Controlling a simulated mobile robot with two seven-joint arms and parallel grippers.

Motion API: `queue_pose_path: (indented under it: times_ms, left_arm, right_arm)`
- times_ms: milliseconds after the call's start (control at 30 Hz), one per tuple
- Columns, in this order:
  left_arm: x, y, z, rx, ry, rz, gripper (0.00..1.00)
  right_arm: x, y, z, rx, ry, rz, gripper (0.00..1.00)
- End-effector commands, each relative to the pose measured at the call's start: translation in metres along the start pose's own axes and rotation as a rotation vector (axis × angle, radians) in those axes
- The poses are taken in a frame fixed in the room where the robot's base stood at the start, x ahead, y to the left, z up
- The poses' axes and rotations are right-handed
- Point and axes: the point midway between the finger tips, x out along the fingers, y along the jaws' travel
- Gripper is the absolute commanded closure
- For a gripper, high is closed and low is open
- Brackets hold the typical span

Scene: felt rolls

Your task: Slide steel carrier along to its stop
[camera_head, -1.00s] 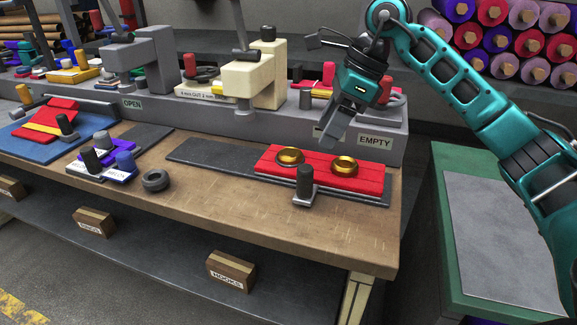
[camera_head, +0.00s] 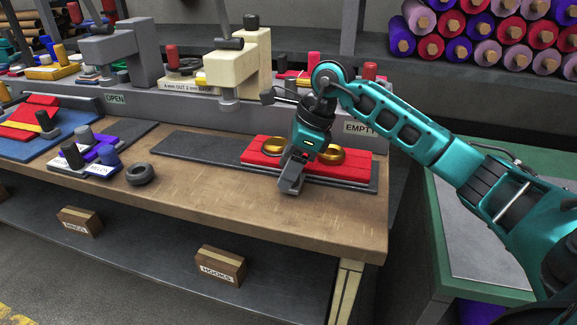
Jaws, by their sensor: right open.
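The steel carrier (camera_head: 362,182) is a dark grey plate on the workbench, showing as an edge below a red felt stack (camera_head: 265,152). Two brass rings lie on the felt; one brass ring (camera_head: 330,152) sits partly behind my right arm. My right gripper (camera_head: 289,188) points down at the carrier's front edge, where the dark upright knob stood. It is open and hides the knob, so I cannot tell whether its fingers surround or touch it. My left gripper is out of view.
The cream press (camera_head: 235,72) stands behind the strip, beside a grey ledge with an EMPTY label (camera_head: 362,128). A black ring (camera_head: 140,174) and several knobbed blocks lie left on the bench. The bench front is clear. A green table (camera_head: 465,255) stands right.

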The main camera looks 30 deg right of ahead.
Motion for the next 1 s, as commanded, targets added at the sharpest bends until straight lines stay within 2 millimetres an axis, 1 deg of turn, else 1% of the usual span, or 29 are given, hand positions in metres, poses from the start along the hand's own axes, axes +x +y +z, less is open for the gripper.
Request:
queue_pose_path:
  times_ms: [167, 800, 1000]
  left_arm:
    - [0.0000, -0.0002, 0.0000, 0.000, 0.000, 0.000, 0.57]
    - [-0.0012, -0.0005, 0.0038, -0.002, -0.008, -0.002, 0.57]
    - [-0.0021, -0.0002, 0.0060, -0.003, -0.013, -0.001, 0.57]
  right_arm:
    - [0.0001, 0.0001, 0.0001, 0.000, 0.000, 0.000, 0.40]
    - [-0.0004, 0.0001, 0.0002, 0.000, 0.000, 0.000, 1.00]
    - [-0.0005, 0.0001, 0.0002, 0.000, -0.001, 0.000, 1.00]
